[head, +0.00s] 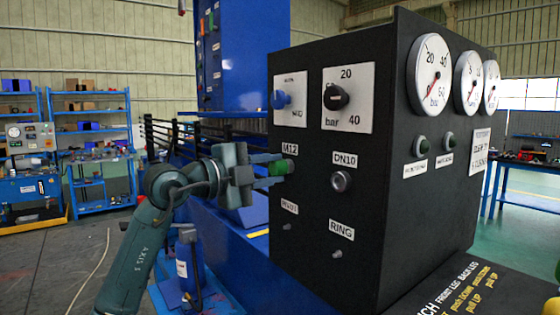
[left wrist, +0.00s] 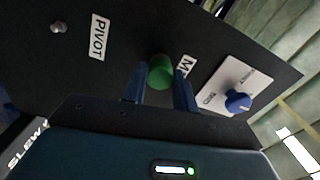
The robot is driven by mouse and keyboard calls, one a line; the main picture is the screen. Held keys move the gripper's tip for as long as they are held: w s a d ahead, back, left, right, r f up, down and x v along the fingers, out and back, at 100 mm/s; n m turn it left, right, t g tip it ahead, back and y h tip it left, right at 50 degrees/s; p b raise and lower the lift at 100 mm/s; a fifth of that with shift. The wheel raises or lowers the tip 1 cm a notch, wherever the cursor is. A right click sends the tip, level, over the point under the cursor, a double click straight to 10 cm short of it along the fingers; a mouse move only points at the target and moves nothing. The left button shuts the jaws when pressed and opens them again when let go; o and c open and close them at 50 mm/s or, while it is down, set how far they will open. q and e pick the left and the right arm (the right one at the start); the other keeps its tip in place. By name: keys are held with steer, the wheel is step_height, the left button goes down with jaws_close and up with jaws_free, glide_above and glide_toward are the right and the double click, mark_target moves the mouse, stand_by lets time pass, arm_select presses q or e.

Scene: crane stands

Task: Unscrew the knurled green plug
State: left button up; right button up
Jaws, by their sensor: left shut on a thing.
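The green plug (head: 279,168) sits on the dark front panel of the black box, just below the M12 label. In the left wrist view the green plug (left wrist: 161,72) shows between the two blue fingers, beside the partly covered label. My left gripper (head: 272,176) reaches in from the left with its fingers at the plug, shut on it. It also fills the lower part of the left wrist view (left wrist: 160,88). The knurling is too small to make out. My right gripper is not in view.
The black box's panel (head: 310,230) also carries a blue knob (head: 280,99), a black knob (head: 335,96), a DN10 fitting (head: 341,181) and small PIVOT and RING studs. Gauges (head: 430,74) are on its right side. A blue bottle (head: 189,262) stands below my left arm.

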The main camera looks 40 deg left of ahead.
arm_select(q)
steer(key=shift+n, duration=0.3)
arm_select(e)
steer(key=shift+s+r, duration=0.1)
arm_select(q)
steer(key=n, duration=0.3)
steer(key=shift+n, duration=1.1)
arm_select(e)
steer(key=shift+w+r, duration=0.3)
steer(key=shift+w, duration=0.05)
